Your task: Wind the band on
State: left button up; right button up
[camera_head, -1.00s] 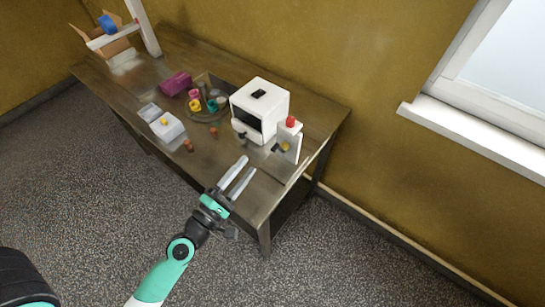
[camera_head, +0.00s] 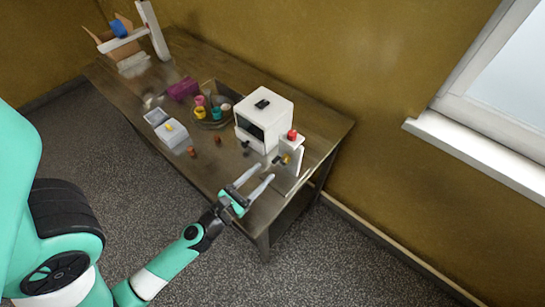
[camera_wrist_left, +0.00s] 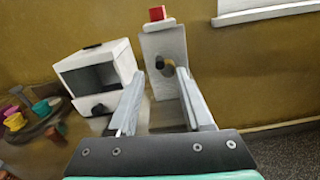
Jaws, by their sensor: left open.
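A white machine (camera_head: 262,118) with a dark front opening stands near the right end of the table. Right beside it is an upright white post (camera_head: 292,150) with a red button (camera_head: 292,135) on top and a dark knob (camera_wrist_left: 167,67) on its face. I cannot make out a band. My left gripper (camera_head: 264,172) is open and empty in front of the post. In the left wrist view its two fingers point at the post, and the knob appears between them, beyond the tips. Whether the fingers touch anything is unclear. My right gripper is not in view.
A white box (camera_head: 172,134), a purple block (camera_head: 183,88) and small brown pieces (camera_head: 192,151) lie left of the machine. A cardboard box (camera_head: 118,34) stands at the far left. The table's front right corner is bare.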

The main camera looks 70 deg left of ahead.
aim_at(273, 162)
pick_arm(q)
jog(key=p+x, duration=0.1)
jog(key=x, duration=0.4)
jog(key=shift+w+a, duration=0.15)
jog(key=shift+w, duration=0.05)
grip_shut()
